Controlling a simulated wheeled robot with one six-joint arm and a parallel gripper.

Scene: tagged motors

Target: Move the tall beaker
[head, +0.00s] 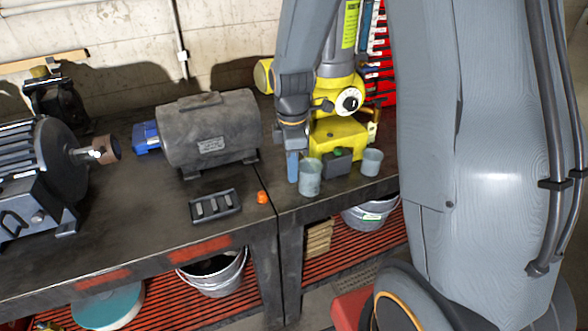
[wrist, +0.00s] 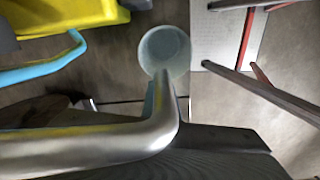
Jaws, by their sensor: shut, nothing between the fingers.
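The tall beaker (head: 310,180) is a pale grey-blue, translucent cup standing upright near the front edge of the workbench. A shorter, similar beaker (head: 372,162) stands to its right. My gripper (head: 292,168) points down just left of the tall beaker, its fingers shut and empty. I cannot tell whether they touch the beaker's wall. In the wrist view, a round beaker (wrist: 165,50) shows from above at the top centre; which of the two it is I cannot tell for sure.
A yellow machine (head: 335,138) stands behind the beakers, with a small dark box (head: 337,164) between them. A grey motor (head: 210,132), a slotted dark tray (head: 215,206) and an orange piece (head: 262,197) lie left. Metal buckets (head: 215,275) sit on the shelf below.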

